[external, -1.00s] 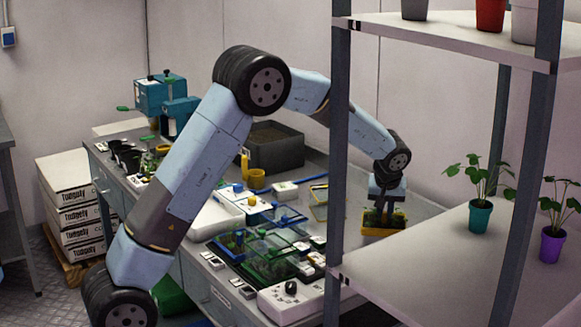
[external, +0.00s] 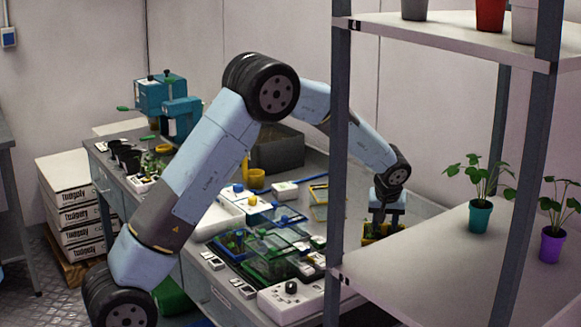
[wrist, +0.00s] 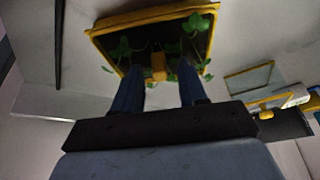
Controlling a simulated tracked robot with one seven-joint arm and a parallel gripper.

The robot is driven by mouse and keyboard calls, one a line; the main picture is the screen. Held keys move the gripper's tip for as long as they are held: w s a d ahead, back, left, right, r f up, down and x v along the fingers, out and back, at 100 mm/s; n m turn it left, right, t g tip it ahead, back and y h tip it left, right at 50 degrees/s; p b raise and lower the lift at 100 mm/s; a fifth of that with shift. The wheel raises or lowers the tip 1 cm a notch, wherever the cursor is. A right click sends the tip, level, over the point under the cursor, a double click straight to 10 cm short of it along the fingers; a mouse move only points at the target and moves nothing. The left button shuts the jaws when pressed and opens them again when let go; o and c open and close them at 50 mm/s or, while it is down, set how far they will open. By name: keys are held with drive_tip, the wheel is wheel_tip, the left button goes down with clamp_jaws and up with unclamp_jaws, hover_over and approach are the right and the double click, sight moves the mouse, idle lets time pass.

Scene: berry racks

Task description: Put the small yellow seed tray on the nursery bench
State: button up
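The small yellow seed tray (external: 372,240), with green seedlings, is low over or on the right part of the nursery bench (external: 340,172). The shelf partly hides it, so its contact with the bench is hard to confirm. In the wrist view the tray's yellow rim (wrist: 150,17) and leaves show ahead of the fingers. A yellow grip piece stands in the tray's middle, between my gripper's (wrist: 158,85) two dark blue fingers. A gap shows on each side of that piece, so the fingers look open around it. My gripper is just above the tray.
A shelf rack (external: 425,262) with potted plants stands in front of the bench's right end, close to my wrist. A white control box (external: 295,302), green-framed trays (external: 270,248) and a dark bin (external: 278,150) crowd the bench to the left.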

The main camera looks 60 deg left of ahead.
drive_tip(key=shift+r, duration=0.1)
drive_tip(key=v, duration=1.2)
drive_tip(key=s+a+r+m+h, duration=0.1)
drive_tip(key=s+r+m, duration=0.1)
drive_tip(key=s+r, duration=0.75)
drive_tip(key=s+r+m+t+h, duration=0.1)
drive_tip(key=s+r, duration=0.1)
drive_tip(key=s, duration=0.6)
drive_tip(key=s+r+m, duration=0.1)
drive_tip(key=s+r, duration=0.2)
drive_tip(key=s, duration=0.4)
drive_tip(key=s+d+f+m+t+h, duration=0.1)
drive_tip(key=s+m, duration=0.4)
drive_tip(key=s, duration=1.8)
drive_tip(key=shift+s+d+f, duration=0.15)
drive_tip(key=shift+s+f, duration=0.25)
drive_tip(key=shift+f, duration=0.35)
